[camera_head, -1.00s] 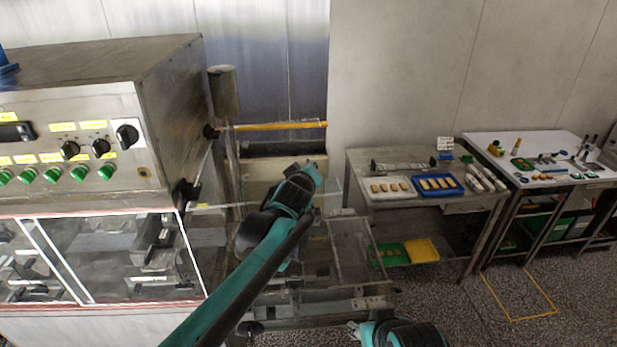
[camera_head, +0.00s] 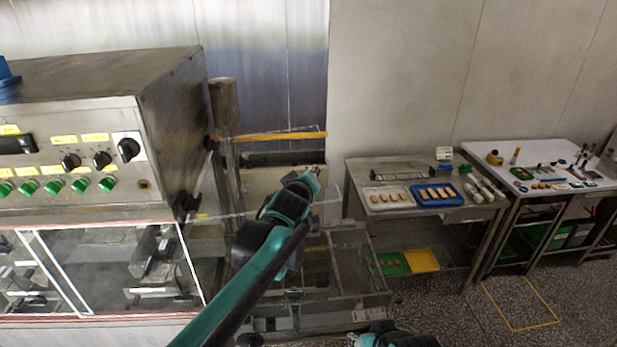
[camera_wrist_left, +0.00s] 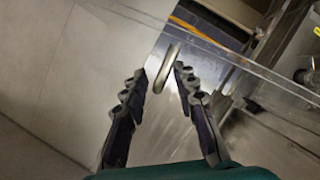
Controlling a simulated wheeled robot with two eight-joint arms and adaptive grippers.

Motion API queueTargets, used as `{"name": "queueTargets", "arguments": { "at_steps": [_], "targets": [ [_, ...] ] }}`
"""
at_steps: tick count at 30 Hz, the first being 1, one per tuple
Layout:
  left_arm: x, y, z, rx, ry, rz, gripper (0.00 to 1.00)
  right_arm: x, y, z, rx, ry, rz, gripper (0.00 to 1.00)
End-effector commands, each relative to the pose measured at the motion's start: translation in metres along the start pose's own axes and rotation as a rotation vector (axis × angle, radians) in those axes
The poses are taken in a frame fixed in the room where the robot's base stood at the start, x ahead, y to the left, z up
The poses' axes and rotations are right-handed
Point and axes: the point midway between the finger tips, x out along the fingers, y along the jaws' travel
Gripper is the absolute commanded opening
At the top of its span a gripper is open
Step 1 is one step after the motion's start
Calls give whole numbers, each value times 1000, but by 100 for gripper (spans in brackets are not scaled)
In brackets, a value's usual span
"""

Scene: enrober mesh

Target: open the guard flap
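The guard flap is a clear panel (camera_head: 262,158) beside the steel machine, below a yellow bar (camera_head: 280,135). In the left wrist view the clear flap (camera_wrist_left: 225,58) crosses the picture diagonally, with a pale metal loop handle (camera_wrist_left: 168,68) near its edge. My left gripper (camera_head: 312,176) reaches toward the flap from below. In the wrist view its two fingers (camera_wrist_left: 160,78) are apart, with the handle between or just beyond their tips; contact cannot be told. My right gripper (camera_head: 354,340) is barely in view at the bottom edge, its fingers unclear.
The machine's control panel (camera_head: 68,153) with knobs and green buttons stands at left. A steel frame (camera_head: 375,305) lies under my left arm. A steel table (camera_head: 375,225) with trays and a second table (camera_head: 545,150) stand at right.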

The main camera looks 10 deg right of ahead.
Motion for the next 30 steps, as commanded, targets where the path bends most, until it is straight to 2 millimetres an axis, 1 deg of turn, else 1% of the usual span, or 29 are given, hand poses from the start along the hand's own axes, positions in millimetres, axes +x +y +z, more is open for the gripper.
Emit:
{"name": "queueTargets", "arguments": {
  "at_steps": [2, 5, 8, 15, 19, 24, 30],
  "targets": [
    [-4, 0, 0, 0, 0, 0, 28, 0, 0, 0, 0, 0, 0, 40],
    [-14, 0, 0, 1, -1, 0, 28, 0, 0, 0, 0, 0, 0, 40],
    [-33, 0, 1, 0, -1, 1, 28, 0, 0, 0, 0, 0, 0, 40],
    [-84, 0, 0, 1, 0, 0, 28, 0, 0, 0, 0, 0, 0, 40],
    [-104, 0, 0, 0, -1, 0, 28, 0, 0, 0, 0, 0, 0, 40],
    [-117, 0, 0, 1, 0, 0, 28, 0, 0, 0, 0, 0, 0, 40],
    [-120, 0, 0, 1, 0, 0, 28, 0, 0, 0, 0, 0, 0, 40]
  ]
}}
